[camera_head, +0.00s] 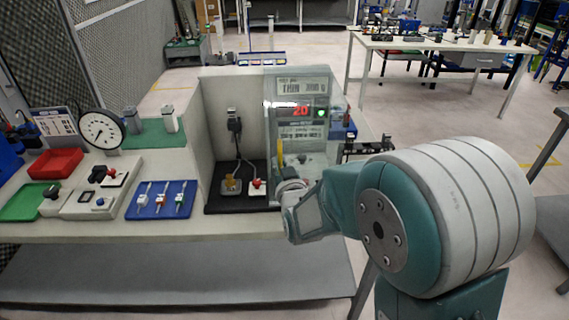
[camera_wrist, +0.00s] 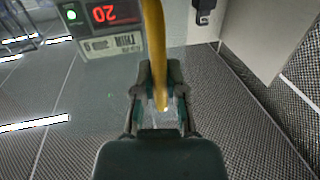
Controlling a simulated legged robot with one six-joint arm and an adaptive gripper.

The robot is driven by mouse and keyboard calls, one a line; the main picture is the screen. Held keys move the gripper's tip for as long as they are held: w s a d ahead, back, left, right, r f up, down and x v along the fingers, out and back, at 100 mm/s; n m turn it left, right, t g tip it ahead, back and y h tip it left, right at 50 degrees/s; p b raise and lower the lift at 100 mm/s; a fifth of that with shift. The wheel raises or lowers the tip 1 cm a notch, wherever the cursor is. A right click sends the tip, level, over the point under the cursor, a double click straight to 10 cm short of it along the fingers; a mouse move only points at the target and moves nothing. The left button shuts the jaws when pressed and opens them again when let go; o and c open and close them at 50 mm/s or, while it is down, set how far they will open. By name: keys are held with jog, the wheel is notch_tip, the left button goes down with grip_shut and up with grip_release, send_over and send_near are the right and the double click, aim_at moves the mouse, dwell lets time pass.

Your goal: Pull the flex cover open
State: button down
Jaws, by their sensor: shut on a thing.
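The flex cover (camera_head: 285,125) looks like a clear sheet at the right side of the grey booth on the bench, in front of a panel with a red "20" display. In the wrist view, a yellow strip (camera_wrist: 154,45), which looks like the cover's edge or handle, runs down between my fingers. My gripper (camera_wrist: 160,75) is shut on this strip. In the head view my gripper is mostly hidden by my own arm at the booth's right front. How far the cover stands from the booth cannot be told clearly.
In the booth, plugs and cables (camera_head: 238,165) stand on a black base (camera_head: 222,203). To the left are a blue tray (camera_head: 150,210), a red tray (camera_head: 55,163) and a round gauge (camera_head: 100,130). A white table (camera_head: 400,44) stands behind. The floor right of the bench is open.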

jog(key=shift+d+r, duration=0.1)
jog(key=shift+a, duration=0.4)
jog(key=c, duration=0.7)
grip_release()
jog(key=shift+w, duration=0.1)
jog(key=shift+d, duration=0.55)
jog(key=v, duration=0.7)
jog(key=shift+s+d, duration=0.15)
jog(key=shift+s, duration=0.1)
